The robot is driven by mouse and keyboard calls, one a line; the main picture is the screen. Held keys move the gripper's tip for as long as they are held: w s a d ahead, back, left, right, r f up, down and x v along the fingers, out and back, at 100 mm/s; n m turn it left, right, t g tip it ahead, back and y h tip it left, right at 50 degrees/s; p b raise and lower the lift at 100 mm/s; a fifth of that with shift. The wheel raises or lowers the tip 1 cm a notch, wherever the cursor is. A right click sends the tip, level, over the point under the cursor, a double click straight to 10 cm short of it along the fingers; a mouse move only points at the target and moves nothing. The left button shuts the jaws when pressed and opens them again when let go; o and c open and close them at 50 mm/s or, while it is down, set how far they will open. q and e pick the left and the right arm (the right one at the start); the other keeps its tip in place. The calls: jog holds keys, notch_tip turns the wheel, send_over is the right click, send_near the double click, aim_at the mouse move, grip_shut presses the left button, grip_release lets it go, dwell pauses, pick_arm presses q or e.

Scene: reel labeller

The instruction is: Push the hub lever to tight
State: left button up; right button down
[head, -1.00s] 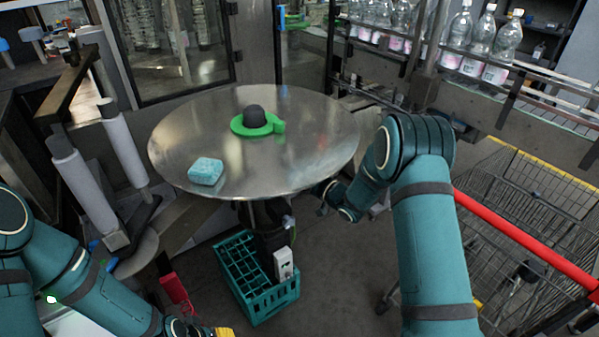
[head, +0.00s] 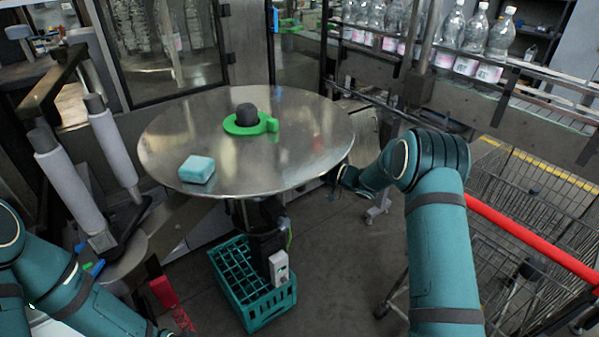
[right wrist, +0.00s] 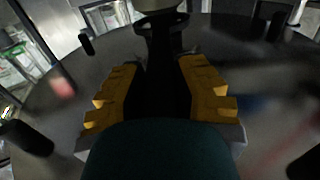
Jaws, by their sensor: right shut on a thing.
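The round metal table (head: 190,130) carries a dark hub knob (head: 246,114) seated in a green ring. The green lever (head: 271,125) sticks out from the ring to the right. My right gripper (head: 338,183) is at the table's lower right edge, partly hidden beneath or behind the rim, apart from the lever. In the right wrist view its yellow-padded fingers (right wrist: 160,72) stand around a dark thing (right wrist: 160,40) that I cannot identify. My left arm enters at the lower left; its gripper is out of the picture.
A teal sponge-like block (head: 197,169) lies on the table's front left. A teal crate (head: 258,310) stands on the floor below. White rollers (head: 75,190) stand at left, a red-handled cart (head: 530,238) at right. Bottles (head: 465,40) line a conveyor behind.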

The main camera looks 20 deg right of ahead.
jog(key=shift+w+d+r, duration=0.1)
jog(key=shift+w, duration=0.1)
jog(key=c, duration=1)
grip_release()
jog(key=o, duration=0.3)
jog(key=shift+w, duration=0.15)
jog(key=shift+o, duration=0.2)
jog(key=shift+d, duration=0.15)
jog(key=v, duration=1.2)
jog(key=shift+w, duration=0.1)
